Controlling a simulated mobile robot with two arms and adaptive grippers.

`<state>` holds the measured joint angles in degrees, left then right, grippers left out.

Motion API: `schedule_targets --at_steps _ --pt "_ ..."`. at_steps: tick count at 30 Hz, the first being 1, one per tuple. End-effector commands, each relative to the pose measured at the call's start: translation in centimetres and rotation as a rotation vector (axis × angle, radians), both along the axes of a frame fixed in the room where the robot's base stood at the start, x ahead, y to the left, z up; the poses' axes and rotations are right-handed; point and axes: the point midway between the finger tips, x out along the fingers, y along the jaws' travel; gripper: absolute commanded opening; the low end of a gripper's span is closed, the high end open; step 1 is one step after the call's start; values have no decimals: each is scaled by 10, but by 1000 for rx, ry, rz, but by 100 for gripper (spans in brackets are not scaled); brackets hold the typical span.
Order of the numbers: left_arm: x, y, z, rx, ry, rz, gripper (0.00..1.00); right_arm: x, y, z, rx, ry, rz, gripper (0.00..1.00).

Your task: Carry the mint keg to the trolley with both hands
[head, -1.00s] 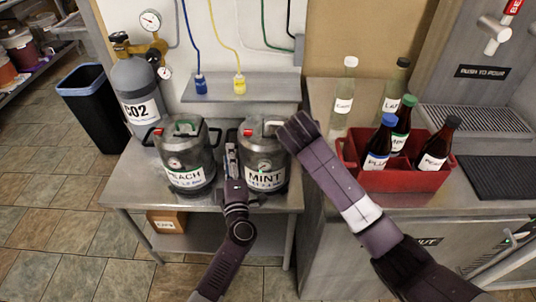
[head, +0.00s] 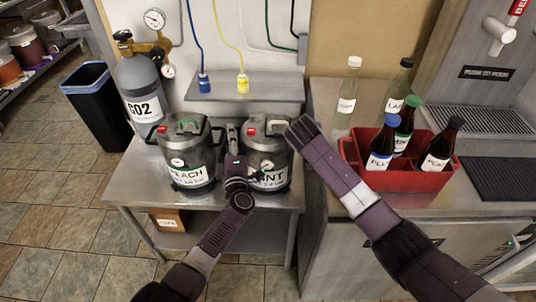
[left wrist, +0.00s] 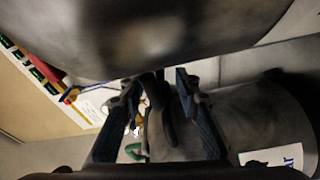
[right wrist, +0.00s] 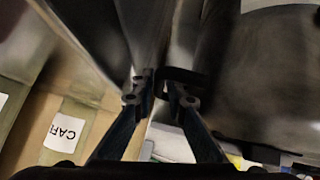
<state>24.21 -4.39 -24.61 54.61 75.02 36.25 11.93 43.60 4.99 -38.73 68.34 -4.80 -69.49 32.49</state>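The mint keg (head: 268,148) is a grey metal keg with a white MINT label, upright on the metal trolley-height table (head: 270,205) beside the peach keg (head: 188,150). My left gripper (head: 233,138) is at the mint keg's left side, in the gap between the kegs. In the left wrist view its fingers (left wrist: 155,100) are apart, with a dark handle between them. My right gripper is at the mint keg's right side, hidden behind my forearm in the head view. In the right wrist view its fingers (right wrist: 158,92) are close together around a black handle (right wrist: 184,76).
A red crate (head: 410,180) of bottles stands on the counter at right, close to my right arm. A CO2 cylinder (head: 143,90) and a black bin (head: 98,105) are at left. A shelf (head: 245,88) is behind the kegs. Tiled floor is open at lower left.

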Motion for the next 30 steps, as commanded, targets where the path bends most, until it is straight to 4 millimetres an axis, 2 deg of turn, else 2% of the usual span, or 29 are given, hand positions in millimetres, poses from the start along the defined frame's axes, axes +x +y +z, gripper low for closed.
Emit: schedule_targets --at_steps 5,9,14,27,30 --pt "0 0 0 0 0 0 30 0 0 0 0 0 0 13" --pt "0 0 0 0 0 0 16 0 0 0 0 0 0 0" --pt "0 0 0 0 0 0 0 0 0 0 0 0 0 0" --pt "-1 0 -1 2 0 0 0 0 0 0 0 1 0 0" --pt "1 0 5 2 -8 0 0 2 1 5 1 -8 1 0"
